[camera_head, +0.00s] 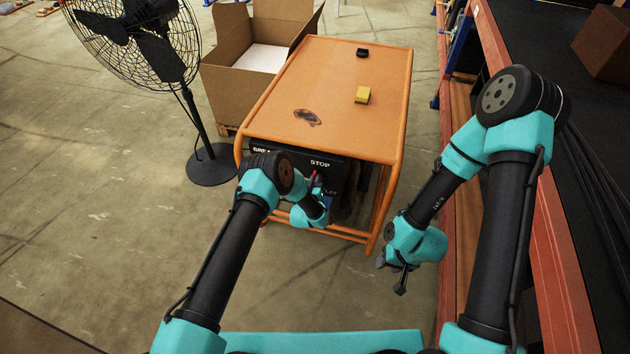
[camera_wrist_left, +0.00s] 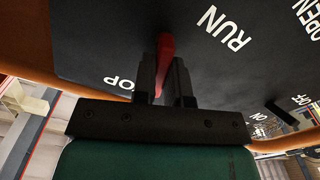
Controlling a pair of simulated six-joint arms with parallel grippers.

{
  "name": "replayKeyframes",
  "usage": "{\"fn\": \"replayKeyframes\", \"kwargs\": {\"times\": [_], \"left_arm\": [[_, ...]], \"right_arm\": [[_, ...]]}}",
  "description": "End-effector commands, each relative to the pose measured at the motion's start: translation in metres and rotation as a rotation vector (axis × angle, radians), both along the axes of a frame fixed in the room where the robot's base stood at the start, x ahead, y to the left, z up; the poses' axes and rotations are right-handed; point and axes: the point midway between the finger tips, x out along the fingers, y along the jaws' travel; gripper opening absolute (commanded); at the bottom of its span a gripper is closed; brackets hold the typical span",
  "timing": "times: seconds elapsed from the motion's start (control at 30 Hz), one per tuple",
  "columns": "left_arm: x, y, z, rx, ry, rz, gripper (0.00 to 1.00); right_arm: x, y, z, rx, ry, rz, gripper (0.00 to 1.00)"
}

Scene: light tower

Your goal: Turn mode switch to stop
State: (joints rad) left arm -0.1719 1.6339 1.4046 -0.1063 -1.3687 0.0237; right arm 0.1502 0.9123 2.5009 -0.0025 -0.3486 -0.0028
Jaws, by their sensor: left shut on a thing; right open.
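The mode switch is a red lever (camera_wrist_left: 166,52) on a dark control panel (camera_wrist_left: 110,40) in the left wrist view. My left gripper (camera_wrist_left: 166,78) is shut on the lever, with one dark finger on each side. The lever shows between the RUN label and the partly hidden STOP label; which setting it points to I cannot tell. In the head view the panel (camera_head: 345,172) is on the front of the orange generator frame (camera_head: 285,85), with STOP readable. My left gripper (camera_head: 316,186) is at the panel. My right gripper (camera_head: 396,279) is open and empty, right of the frame.
A yellow block (camera_head: 362,95) and a small black object (camera_head: 362,52) lie on the orange top. A black fan (camera_head: 208,160) and an open cardboard box (camera_head: 228,85) stand to the left. An orange shelf beam (camera_head: 560,260) runs close along the right.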

Motion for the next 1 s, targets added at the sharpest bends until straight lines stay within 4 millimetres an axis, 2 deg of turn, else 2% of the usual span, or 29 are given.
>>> {"fn": "replayKeyframes", "kwargs": {"times": [0.4, 1.0], "left_arm": [[-0.0014, -0.0059, 0.0016, 0.283, -0.087, -0.001, 0.0], [-0.0016, -0.0072, 0.0017, 0.35, -0.107, -0.001, 0.0]], "right_arm": [[0.0, 0.0, 0.0, 0.0, 0.0, 0.0, 0.43], [0.0, 0.0, 0.0, 0.0, 0.0, 0.0, 0.43]]}}
